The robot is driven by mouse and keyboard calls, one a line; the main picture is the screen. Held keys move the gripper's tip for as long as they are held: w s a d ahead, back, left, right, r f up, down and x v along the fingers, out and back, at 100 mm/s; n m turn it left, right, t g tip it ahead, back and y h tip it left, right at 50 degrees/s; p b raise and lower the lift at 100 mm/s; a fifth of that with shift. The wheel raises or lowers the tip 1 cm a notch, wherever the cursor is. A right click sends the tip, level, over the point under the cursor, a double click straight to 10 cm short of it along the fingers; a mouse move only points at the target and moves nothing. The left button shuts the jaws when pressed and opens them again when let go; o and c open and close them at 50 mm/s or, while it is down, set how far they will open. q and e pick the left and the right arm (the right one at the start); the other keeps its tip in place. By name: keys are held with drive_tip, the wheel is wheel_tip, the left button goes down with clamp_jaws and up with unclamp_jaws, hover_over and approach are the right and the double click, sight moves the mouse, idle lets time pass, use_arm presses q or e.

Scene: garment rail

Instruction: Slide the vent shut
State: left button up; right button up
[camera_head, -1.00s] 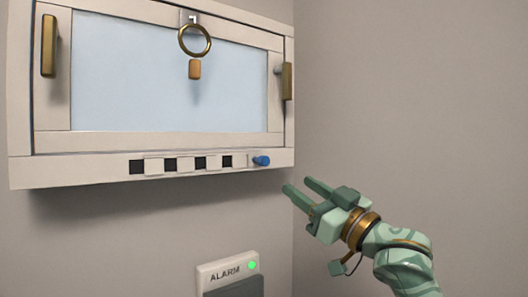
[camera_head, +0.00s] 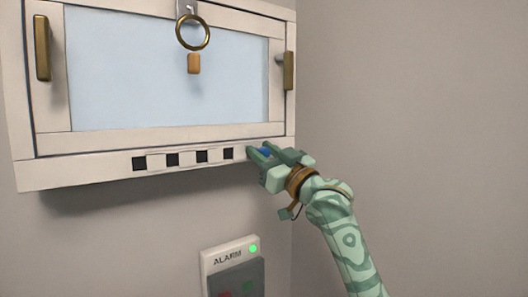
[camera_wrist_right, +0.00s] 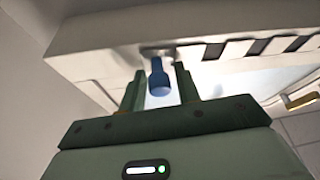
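The vent strip (camera_head: 187,158) runs along the bottom of the window frame, with several dark square openings showing between pale slats. Its blue knob (camera_head: 265,153) is at the right end, partly hidden by my right gripper (camera_head: 261,149). In the right wrist view the knob (camera_wrist_right: 159,78) stands between the two green fingers of the gripper (camera_wrist_right: 160,82), which are open with a narrow gap on either side of it. My left gripper is in neither view.
The window (camera_head: 165,70) above has brass handles at left (camera_head: 42,48) and right (camera_head: 288,70). A brass ring (camera_head: 192,32) with a wooden tag hangs at its top. An alarm box (camera_head: 231,262) with a green light is on the wall below. The wall at right is bare.

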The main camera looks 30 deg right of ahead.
sight(243, 146)
clamp_jaws()
drive_tip(key=shift+s+a, duration=0.1)
drive_tip(key=shift+a, duration=1.6)
drive_tip(key=shift+d+f, duration=0.1)
drive_tip(key=shift+d, duration=0.05)
